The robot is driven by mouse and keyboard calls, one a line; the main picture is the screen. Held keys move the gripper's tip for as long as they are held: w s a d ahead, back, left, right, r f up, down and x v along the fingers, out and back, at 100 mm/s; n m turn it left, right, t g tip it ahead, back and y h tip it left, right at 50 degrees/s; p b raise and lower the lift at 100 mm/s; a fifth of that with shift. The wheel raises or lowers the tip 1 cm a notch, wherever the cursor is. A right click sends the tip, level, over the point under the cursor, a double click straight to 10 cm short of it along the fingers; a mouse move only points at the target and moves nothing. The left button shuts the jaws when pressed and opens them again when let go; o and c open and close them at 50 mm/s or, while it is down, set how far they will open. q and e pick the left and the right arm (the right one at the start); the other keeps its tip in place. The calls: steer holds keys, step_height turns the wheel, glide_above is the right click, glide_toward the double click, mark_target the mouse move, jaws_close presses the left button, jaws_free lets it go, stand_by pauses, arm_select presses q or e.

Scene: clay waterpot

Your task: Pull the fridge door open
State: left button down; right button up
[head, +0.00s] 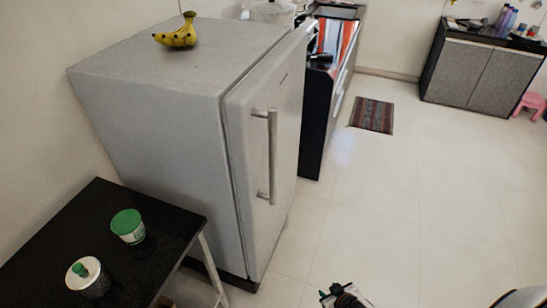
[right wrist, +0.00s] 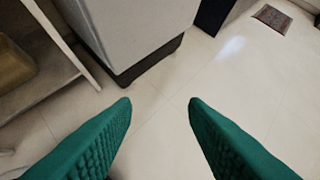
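The grey fridge (head: 160,105) stands at the centre left in the head view, and its door (head: 285,110) looks closed. A vertical metal bar handle (head: 271,155) is on the door front. My right gripper (head: 342,294) shows at the bottom edge of the head view, low over the floor and apart from the handle. In the right wrist view its two green fingers (right wrist: 160,103) are wide apart with only floor between them. The fridge's lower corner (right wrist: 140,62) is ahead of them. My left gripper is not in view.
Bananas (head: 177,33) lie on the fridge top. A dark counter (head: 318,125) stands beyond it. The tiled floor (head: 400,220) on the right is clear.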

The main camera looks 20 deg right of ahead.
steer(key=w+r+t, duration=0.4)
steer(key=w+r, duration=0.7)
steer(key=r, duration=0.3)
steer(key=n+t+y+b, duration=0.2)
steer(key=t+y, duration=0.3)
glide_toward(275, 154)
steer(key=p+x, duration=0.1)
steer(key=x, duration=1)
steer(key=shift+p, duration=0.4)
jaws_close()
